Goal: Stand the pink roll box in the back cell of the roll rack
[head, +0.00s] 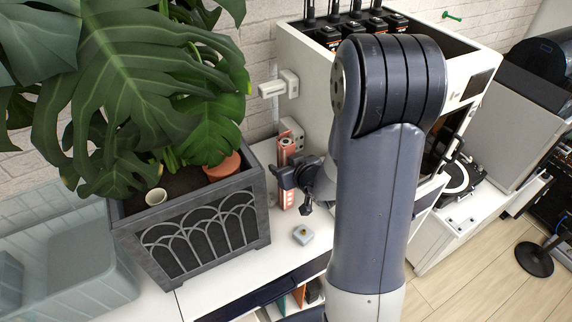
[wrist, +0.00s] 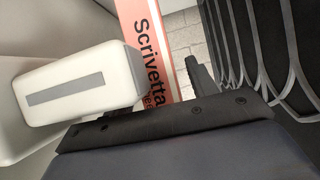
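The pink roll box (head: 285,152) stands upright on the white worktop, between the planter and the white cabinet. In the wrist view one dark finger lies just right of the box; the other is not clearly visible, so I cannot tell whether the box is gripped. I cannot make out the roll rack.
A white block with a grey stripe (wrist: 80,88) is close on the left in the wrist view. A dark planter (head: 205,225) with a large plant stands left of the box. The white cabinet (head: 303,75) rises behind.

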